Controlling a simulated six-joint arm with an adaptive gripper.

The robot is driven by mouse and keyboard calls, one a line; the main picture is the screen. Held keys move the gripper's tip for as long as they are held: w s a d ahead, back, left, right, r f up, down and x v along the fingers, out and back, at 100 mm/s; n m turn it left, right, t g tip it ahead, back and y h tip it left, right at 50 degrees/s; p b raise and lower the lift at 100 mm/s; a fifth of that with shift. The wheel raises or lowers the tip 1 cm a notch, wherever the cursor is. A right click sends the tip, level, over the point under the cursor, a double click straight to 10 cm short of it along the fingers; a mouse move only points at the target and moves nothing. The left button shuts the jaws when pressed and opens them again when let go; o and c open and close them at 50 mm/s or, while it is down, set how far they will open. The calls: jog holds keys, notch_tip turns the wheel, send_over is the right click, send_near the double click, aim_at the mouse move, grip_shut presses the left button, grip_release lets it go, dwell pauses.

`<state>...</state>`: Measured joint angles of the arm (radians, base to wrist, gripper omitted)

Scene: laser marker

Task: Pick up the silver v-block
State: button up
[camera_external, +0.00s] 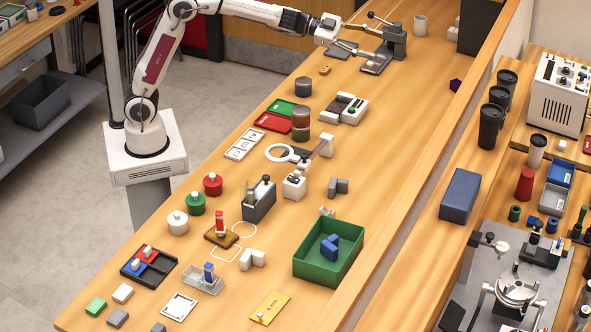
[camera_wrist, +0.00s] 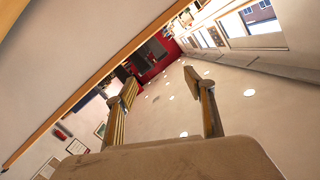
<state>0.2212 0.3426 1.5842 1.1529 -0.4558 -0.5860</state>
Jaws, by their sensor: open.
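A light silver-grey block with a notched shape (camera_external: 252,259), which looks like the silver v-block, lies on the wooden bench (camera_external: 400,150), left of the green bin. A darker grey notched block (camera_external: 338,187) lies farther back, and a blue one (camera_external: 330,246) sits inside the green bin (camera_external: 352,262). My gripper (camera_external: 372,43) is at the far end of the bench, well away from these blocks. In the wrist view its two fingers (camera_wrist: 167,88) are apart with nothing between them. No block shows in the wrist view.
A dark grey clamp-like fixture (camera_external: 396,42) stands close beside my gripper. A grey box with a lever (camera_external: 259,200), a magnifier (camera_external: 280,153) and stacked round jars (camera_external: 301,122) stand along the bench. The bench's right strip is mostly clear.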

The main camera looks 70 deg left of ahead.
jog(key=s+d+f+m+g+h, duration=0.25)
jog(key=d+f+m+g, duration=0.2)
jog(key=d+f, duration=0.4)
jog(key=s+d+f+m+g+h, duration=0.25)
jog(key=d+f+g, duration=0.25)
jog(key=d+f, duration=0.3)
jog(key=s+d+f+m+g+y, duration=0.1)
jog(key=s+f+g, duration=0.2)
jog(key=f, duration=0.4)
jog(key=s+d+f+m+g+y, duration=0.1)
jog(key=s+f+m+g, duration=0.1)
jog(key=s+f+g, duration=0.2)
jog(key=s+d+f+m+g+y, duration=0.1)
jog(key=s+f+m+g+y, duration=0.1)
jog(key=s+f, duration=0.4)
jog(key=shift+s+d+f+g, duration=0.15)
jog(key=shift+f+g, duration=0.15)
jog(key=shift+f, duration=0.35)
jog(key=shift+s+f+g, duration=0.1)
jog(key=shift+f+g, duration=0.15)
jog(key=shift+f, duration=0.35)
jog(key=shift+s+d+f+g, duration=0.15)
jog(key=shift+f+g, duration=0.15)
jog(key=shift+f, duration=0.35)
jog(key=shift+x, duration=1.25)
